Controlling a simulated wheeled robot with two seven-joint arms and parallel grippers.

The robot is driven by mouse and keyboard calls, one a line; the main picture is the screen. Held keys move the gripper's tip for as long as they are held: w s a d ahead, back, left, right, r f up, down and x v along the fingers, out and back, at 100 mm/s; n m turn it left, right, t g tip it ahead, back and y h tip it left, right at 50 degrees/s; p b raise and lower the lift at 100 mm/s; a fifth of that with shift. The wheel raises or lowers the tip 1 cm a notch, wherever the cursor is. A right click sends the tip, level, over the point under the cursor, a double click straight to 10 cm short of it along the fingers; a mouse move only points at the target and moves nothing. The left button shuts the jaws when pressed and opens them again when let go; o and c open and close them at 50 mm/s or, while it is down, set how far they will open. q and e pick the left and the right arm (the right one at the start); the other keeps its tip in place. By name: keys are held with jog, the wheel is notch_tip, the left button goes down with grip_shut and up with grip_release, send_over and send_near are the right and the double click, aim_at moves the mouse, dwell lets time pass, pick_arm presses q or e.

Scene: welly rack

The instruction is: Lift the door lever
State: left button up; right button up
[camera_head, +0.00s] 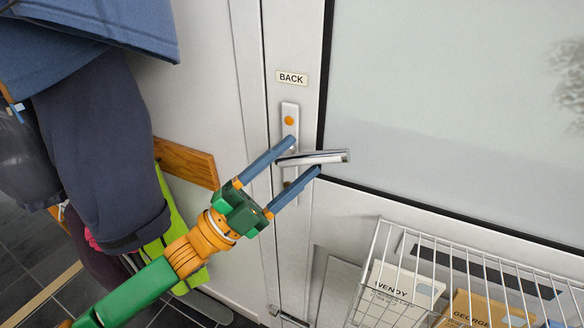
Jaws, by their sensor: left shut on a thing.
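The door lever (327,157) is a silver handle on a narrow metal plate (290,112) fixed to the white door. It points right and tilts slightly up toward its free end. My left gripper (306,158) comes from the lower left, with one blue finger above the lever near the plate and the other below it. The fingers are shut on the lever, although a gap shows between them in this view. My right gripper is not in view.
A sign reading BACK (291,78) is above the plate. Dark coats (95,130) and a wooden rail (188,163) are at the left.

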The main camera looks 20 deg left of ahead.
pick_arm(q)
jog(key=a+r+b+v, duration=0.1)
jog(key=v, duration=0.7)
dwell(0.5)
jog(key=shift+s+r, duration=0.1)
jog(key=shift+r, duration=0.05)
dwell(0.3)
